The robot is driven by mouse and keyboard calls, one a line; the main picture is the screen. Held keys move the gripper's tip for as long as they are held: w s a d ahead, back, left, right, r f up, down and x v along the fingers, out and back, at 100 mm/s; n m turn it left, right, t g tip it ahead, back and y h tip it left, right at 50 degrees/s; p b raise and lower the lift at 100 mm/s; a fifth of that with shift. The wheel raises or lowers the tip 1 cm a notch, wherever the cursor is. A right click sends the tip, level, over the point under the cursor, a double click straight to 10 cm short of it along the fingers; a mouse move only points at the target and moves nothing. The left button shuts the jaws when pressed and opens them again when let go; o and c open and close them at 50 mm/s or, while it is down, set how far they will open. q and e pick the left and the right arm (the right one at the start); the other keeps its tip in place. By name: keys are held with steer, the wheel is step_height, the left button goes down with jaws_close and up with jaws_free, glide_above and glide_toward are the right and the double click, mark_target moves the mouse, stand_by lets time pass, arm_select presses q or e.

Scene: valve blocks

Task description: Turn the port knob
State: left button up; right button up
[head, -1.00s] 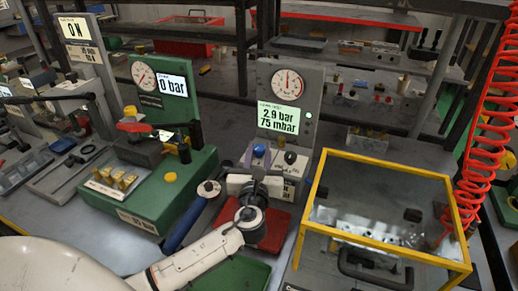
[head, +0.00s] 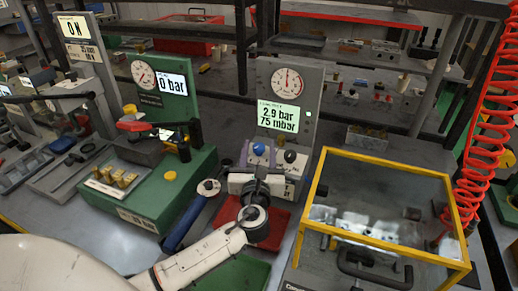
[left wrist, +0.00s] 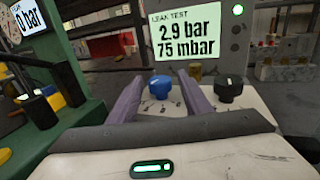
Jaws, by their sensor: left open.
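The leak test panel (head: 297,105) is grey, with a round dial and a display reading 2.9 bar, 75 mbar. At its foot are a blue knob (head: 258,150) and, to its right, a black knob (head: 290,157). My left gripper (head: 259,160) is open at the blue knob. In the left wrist view the blue knob (left wrist: 160,90) shows between the two purple-grey fingers of the gripper (left wrist: 163,86); contact cannot be told. The black knob (left wrist: 228,90) stands just outside the right finger. Which one is the port knob cannot be read. My right gripper is not in view.
A yellow-framed clear cover (head: 311,205) over metal parts stands close at right. A green station (head: 150,200) with a 0 bar display stands at left. A red coiled hose (head: 490,110) hangs at far right. A red pad (head: 280,222) lies below my left gripper.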

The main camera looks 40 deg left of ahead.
arm_select(q)
steer(key=v, duration=1)
steer(key=shift+s+d, duration=0.1)
